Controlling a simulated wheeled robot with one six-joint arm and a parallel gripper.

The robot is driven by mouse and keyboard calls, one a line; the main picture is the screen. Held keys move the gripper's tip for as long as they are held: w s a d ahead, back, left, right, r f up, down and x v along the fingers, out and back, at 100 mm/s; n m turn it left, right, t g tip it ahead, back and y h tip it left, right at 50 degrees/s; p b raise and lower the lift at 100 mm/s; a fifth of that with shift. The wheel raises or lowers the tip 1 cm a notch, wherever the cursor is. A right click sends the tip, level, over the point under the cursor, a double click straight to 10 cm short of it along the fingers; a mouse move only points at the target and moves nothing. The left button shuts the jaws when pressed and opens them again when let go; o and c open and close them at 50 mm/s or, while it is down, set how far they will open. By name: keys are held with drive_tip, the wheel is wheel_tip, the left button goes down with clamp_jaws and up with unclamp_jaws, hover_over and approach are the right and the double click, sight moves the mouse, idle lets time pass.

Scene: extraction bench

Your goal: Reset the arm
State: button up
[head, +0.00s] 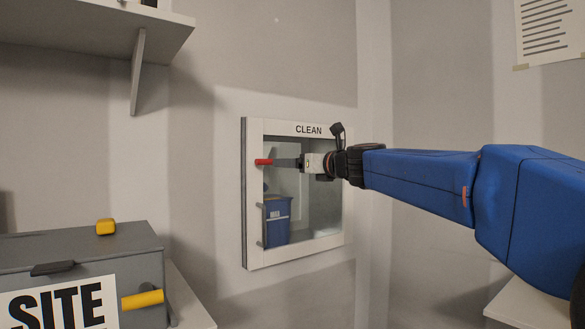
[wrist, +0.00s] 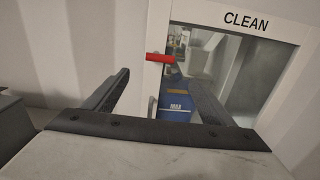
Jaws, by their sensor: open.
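My blue arm reaches in from the right in the head view. My gripper (head: 288,162) is at the end of it, in front of the window panel marked CLEAN (head: 307,130). In the wrist view my gripper (wrist: 158,85) has its two dark fingers spread wide apart, with nothing held between them. A red handle (head: 263,162) is at the left side of the panel frame, near the fingertips. It also shows in the wrist view (wrist: 160,58), beyond and between the fingers. I cannot tell whether a finger touches it.
A blue bin (head: 277,220) shows through the panel's glass. A grey shelf (head: 90,28) juts out at upper left. A notice (head: 550,30) hangs at upper right.

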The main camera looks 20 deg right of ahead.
drive_tip(key=s+a+f+n+g, duration=0.3)
drive_tip(key=s+f+n, duration=0.6)
drive_tip(key=f, duration=0.3)
drive_tip(key=s+a+f+n+g, duration=0.4)
drive_tip(key=s+f+n, duration=0.45)
drive_tip(key=f, duration=0.25)
drive_tip(key=s+d+f+n+g+h, duration=0.2)
drive_tip(key=s+d+f+n, duration=0.2)
drive_tip(key=s+f+n, duration=0.3)
drive_tip(key=s+d+f+n+g+h, duration=0.3)
drive_tip(key=s+f+n, duration=0.5)
drive_tip(key=s+f, duration=0.8)
drive_tip(key=shift+s+d+f+h, duration=0.15)
drive_tip(key=shift+d+f+h, duration=0.25)
drive_tip(key=shift+f, duration=0.5)
drive_tip(key=shift+d, duration=0.1)
